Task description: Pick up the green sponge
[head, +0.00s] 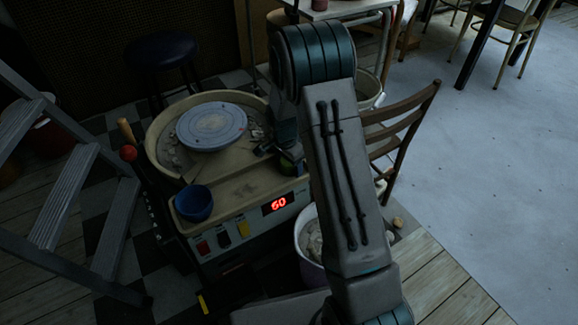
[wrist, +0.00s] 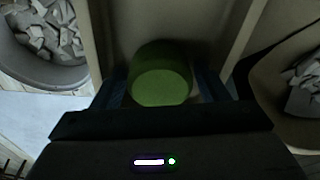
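The green sponge (wrist: 160,86) is a round, thick green piece in the middle of the wrist view. It sits between the dark fingers of my gripper (wrist: 163,95), with a finger close along each side. I cannot tell whether the fingers press on it or stand slightly apart. In the head view my gripper (head: 289,150) is low at the right side of the pottery wheel's tray, partly hidden by my arm. A small bit of green (head: 287,163) shows there beside the dark fingers.
The pottery wheel (head: 212,126) has a grey disc, and a blue bowl (head: 194,204) stands on its front left. A bucket of clay scraps (head: 305,240) is in front. A wooden chair (head: 405,120) stands close right, and a stepladder (head: 62,195) left. Open floor lies far right.

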